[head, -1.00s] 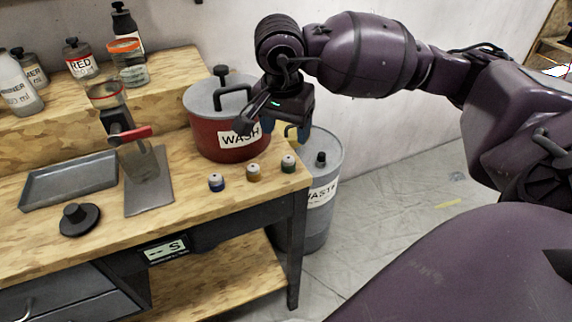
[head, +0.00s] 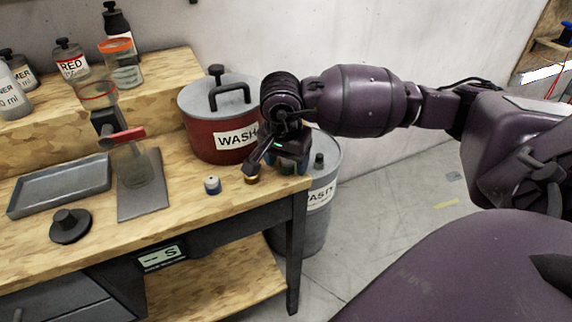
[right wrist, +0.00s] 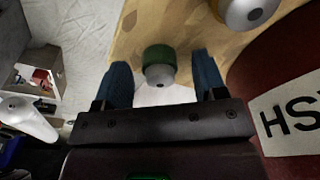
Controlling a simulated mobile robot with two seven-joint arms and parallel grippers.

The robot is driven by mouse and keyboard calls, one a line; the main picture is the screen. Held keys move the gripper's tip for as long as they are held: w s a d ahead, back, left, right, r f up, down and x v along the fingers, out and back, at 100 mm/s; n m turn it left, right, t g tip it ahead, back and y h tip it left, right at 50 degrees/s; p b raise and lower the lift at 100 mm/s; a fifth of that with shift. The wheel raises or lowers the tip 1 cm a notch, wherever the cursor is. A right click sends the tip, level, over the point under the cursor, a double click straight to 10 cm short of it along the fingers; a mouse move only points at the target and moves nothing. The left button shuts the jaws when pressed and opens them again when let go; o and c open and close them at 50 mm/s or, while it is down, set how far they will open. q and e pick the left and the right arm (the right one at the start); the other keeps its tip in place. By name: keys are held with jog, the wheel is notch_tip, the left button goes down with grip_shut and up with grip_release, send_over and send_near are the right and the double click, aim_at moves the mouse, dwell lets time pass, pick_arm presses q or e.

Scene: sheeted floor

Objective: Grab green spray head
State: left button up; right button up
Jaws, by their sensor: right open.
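The green spray head (right wrist: 158,62), a small cap with a green band and a pale grey top, stands near the table edge in the right wrist view. My right gripper (right wrist: 166,82) is open, with its blue fingers on either side of the cap's position; I cannot tell whether they touch it. In the head view my right gripper (head: 275,168) is low over the table's right corner and hides the green cap. My left gripper is not in view.
The red WASH pot (head: 215,140) is close behind. A grey waste drum (head: 318,205) stands beyond the table's (head: 180,215) right edge.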

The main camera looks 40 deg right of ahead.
jog(key=shift+c, duration=0.2)
jog(key=c, duration=1)
